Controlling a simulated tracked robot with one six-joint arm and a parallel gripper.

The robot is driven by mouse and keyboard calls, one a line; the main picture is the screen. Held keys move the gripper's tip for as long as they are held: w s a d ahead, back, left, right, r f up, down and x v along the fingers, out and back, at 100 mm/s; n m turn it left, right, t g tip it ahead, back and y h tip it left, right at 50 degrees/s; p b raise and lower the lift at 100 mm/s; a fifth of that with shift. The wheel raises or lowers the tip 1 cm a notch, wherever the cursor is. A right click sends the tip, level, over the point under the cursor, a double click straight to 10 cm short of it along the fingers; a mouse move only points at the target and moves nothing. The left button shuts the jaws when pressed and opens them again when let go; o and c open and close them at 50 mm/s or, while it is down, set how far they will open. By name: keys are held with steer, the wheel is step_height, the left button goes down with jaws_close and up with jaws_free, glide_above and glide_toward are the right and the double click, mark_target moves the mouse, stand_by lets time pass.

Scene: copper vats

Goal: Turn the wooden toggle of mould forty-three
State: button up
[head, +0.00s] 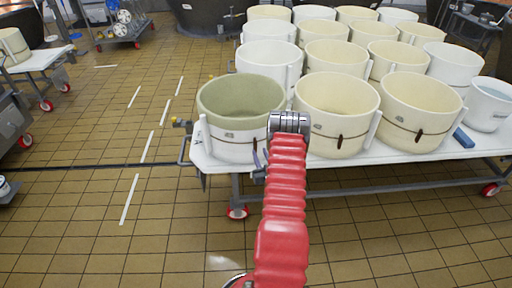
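Several round cheese moulds stand in rows on a white-topped cart. The front row has a mould with a greenish inside (232,138), a cream mould in the middle (335,112) and a cream mould at the right (415,112). Dark wooden toggles hang on the cord of the middle mould (340,141) and of the right mould (418,138). The number plates are too small to read, so I cannot tell which is forty-three. My gripper (289,123) is at the end of the red arm, in front of the gap between the left and middle moulds.
The cart's table (370,158) has grey legs and red wheels. A blue block (463,138) lies at its right. A white bucket (489,104) stands at the right edge.

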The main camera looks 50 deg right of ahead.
mark_target(256, 145)
steer(key=shift+x, duration=3.1)
